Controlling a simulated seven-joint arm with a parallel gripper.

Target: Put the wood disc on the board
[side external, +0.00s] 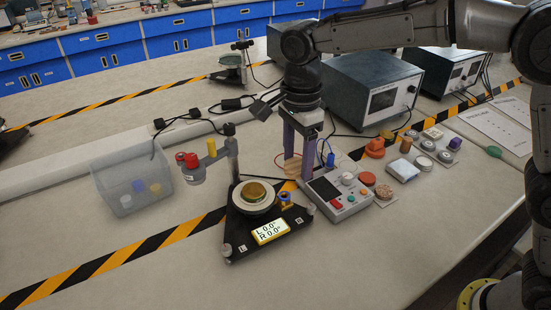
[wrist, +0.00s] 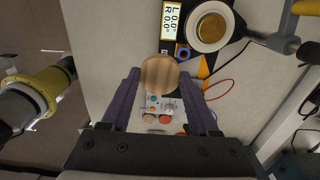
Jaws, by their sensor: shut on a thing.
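The wood disc (wrist: 159,73) is round and light brown with grain stripes. It sits between the fingertips of my gripper (wrist: 159,78), which is shut on it; in the side view the disc (side external: 293,168) shows at the ends of the purple fingers (side external: 298,165). The board (side external: 238,243) is a dark triangular plate with a round pale pedestal, a gold disc (side external: 254,192) on it and a yellow display reading L 0.0, R 0.0. My gripper holds the wood disc above and behind the board's right side, apart from the pedestal. In the wrist view the board (wrist: 205,70) is partly hidden by the disc.
A control box (side external: 335,190) with knobs stands right beside my gripper.

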